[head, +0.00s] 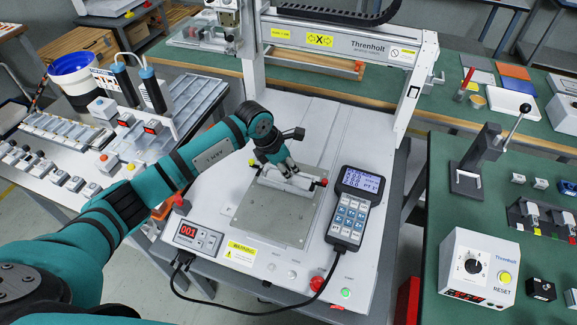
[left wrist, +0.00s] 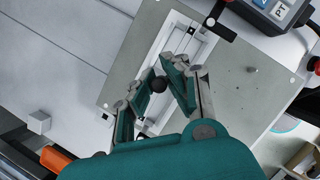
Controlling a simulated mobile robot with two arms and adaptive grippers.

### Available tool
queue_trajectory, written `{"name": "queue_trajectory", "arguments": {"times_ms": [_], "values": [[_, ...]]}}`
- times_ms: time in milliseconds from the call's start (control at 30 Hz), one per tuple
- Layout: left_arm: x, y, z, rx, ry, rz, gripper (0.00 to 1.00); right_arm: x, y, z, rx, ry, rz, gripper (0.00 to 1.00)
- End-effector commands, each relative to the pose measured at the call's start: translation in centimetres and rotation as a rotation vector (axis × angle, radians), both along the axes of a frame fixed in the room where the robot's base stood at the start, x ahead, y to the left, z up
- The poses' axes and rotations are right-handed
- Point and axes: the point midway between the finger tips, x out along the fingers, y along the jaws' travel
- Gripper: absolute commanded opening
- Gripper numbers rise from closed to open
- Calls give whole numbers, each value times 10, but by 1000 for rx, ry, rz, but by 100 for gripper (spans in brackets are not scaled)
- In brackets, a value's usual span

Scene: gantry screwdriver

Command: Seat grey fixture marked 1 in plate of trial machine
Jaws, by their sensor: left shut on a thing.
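The grey fixture (head: 301,184) is a light, long block lying across the far part of the grey plate (head: 272,219) of the gantry machine (head: 345,47). Small red and yellow-green parts show near its ends. My left gripper (head: 286,170) is over its middle and shut on it. In the left wrist view the fingers (left wrist: 161,82) stand around a dark round knob, with the pale fixture (left wrist: 178,42) under them and the plate (left wrist: 232,88) around it. The mark on the fixture is hidden or too small to read. I cannot tell whether it sits fully on the plate. My right gripper is not in view.
The gantry uprights flank the far side. The left bench (head: 62,150) holds several small blocks. A lever press (head: 480,160) stands on the right green bench.

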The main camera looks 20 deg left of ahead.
Motion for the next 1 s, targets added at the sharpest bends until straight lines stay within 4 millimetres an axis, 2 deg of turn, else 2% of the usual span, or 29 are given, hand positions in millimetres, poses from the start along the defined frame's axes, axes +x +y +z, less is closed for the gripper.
{"name": "queue_trajectory", "arguments": {"times_ms": [33,200,433,567,667,1000], "values": [[1,0,2,-3,-4,0,14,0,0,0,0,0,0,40],[1,0,2,-2,-3,0,36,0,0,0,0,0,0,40],[-1,0,-2,2,4,1,37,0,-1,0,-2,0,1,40],[-1,2,4,1,1,0,37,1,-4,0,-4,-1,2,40],[-4,6,17,1,-1,1,37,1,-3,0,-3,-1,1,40],[-22,26,83,1,-5,0,37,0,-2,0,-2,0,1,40]]}}
